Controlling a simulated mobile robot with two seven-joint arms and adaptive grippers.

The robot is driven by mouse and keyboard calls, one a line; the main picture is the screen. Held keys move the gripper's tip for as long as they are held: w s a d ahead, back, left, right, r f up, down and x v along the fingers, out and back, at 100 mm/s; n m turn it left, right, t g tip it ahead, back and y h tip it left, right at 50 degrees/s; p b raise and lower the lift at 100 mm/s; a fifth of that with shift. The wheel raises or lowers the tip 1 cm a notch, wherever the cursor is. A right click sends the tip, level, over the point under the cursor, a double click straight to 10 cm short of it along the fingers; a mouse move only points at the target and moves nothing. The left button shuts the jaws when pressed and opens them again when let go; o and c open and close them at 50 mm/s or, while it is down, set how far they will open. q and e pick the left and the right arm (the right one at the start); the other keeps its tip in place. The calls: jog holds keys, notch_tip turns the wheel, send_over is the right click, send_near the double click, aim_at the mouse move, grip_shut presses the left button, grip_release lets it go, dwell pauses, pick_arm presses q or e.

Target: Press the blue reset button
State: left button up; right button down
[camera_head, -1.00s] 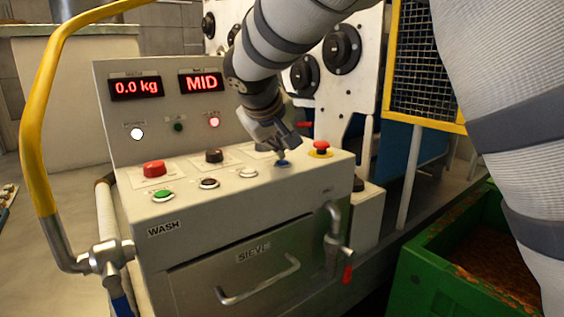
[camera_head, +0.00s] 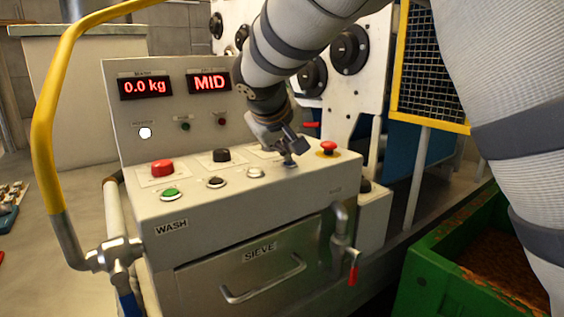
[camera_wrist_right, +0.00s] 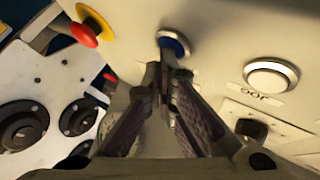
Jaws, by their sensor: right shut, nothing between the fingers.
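The blue reset button (camera_wrist_right: 176,43) has a pale metal ring and sits on the control box's sloped top. In the head view my right gripper (camera_head: 289,156) points down at the button's place and hides nearly all of it. In the right wrist view the right gripper (camera_wrist_right: 165,68) is shut and empty, its fingertips overlapping the button's near edge. They look to be at or touching the button; I cannot tell whether it is pushed in. My left gripper is not in view.
Beside the button are a red emergency knob on yellow (camera_head: 328,148) and a white button (camera_head: 255,172). Red (camera_head: 162,167), black (camera_head: 221,155) and green (camera_head: 171,193) buttons stand further left. The display reads MID (camera_head: 209,82). A green bin (camera_head: 440,262) is at right.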

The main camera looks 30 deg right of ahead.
aim_at(285, 163)
dwell(0.4)
jog(key=shift+r, duration=0.7)
jog(key=shift+r, duration=2.55)
